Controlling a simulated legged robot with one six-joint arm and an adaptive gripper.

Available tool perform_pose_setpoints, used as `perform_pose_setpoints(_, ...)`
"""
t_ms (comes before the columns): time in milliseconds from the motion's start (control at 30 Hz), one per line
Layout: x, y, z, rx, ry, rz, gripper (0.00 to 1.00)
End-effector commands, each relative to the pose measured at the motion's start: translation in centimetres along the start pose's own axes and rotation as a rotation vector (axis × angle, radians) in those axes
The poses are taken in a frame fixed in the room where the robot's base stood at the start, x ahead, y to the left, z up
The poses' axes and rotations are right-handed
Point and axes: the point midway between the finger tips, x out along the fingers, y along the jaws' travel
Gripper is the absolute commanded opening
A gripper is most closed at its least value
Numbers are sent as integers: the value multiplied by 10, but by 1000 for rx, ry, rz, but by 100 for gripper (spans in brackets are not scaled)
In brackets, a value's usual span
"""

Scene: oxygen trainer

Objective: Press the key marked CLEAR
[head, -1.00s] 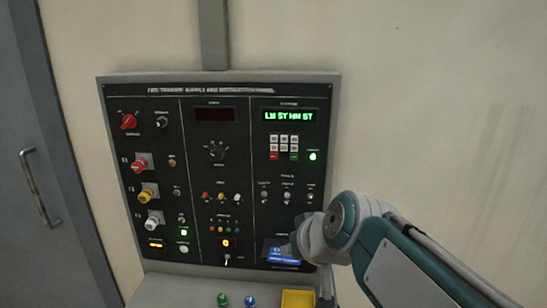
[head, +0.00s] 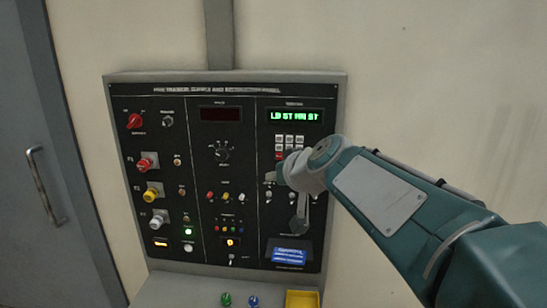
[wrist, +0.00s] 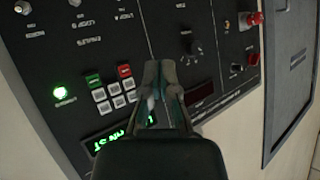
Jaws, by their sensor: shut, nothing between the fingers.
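The keypad (head: 289,141) sits under the green lit display in the panel's right column. It has several white keys, a red key (wrist: 124,70) and a green key (wrist: 93,79). Their lettering is too small to read, so I cannot tell which is marked CLEAR. In the wrist view the keypad appears turned over, left of my gripper (wrist: 160,68). My gripper is shut and empty, its tips beside the red key in that view; I cannot tell its gap from the panel. In the head view my arm covers the keypad's lower right part.
The display (head: 296,116) is lit green. Knobs, coloured buttons and switches fill the panel's left and middle columns. A blue label (head: 290,256) is low on the right. A yellow tray (head: 302,299) stands on the ledge below. A grey door (head: 40,170) is at left.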

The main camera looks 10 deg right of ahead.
Motion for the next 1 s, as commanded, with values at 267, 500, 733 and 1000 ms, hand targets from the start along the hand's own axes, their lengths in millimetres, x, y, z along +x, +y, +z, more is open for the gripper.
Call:
perform_pose_setpoints(267, 25, 19, -17, 1, -2, 1, 0)
perform_pose_setpoints(500, 46, 33, -32, 1, -2, 0, 0)
perform_pose_setpoints(733, 55, 40, -39, 1, -1, 0, 0)
perform_pose_setpoints(1000, 56, 41, -40, 0, -1, 0, 0)
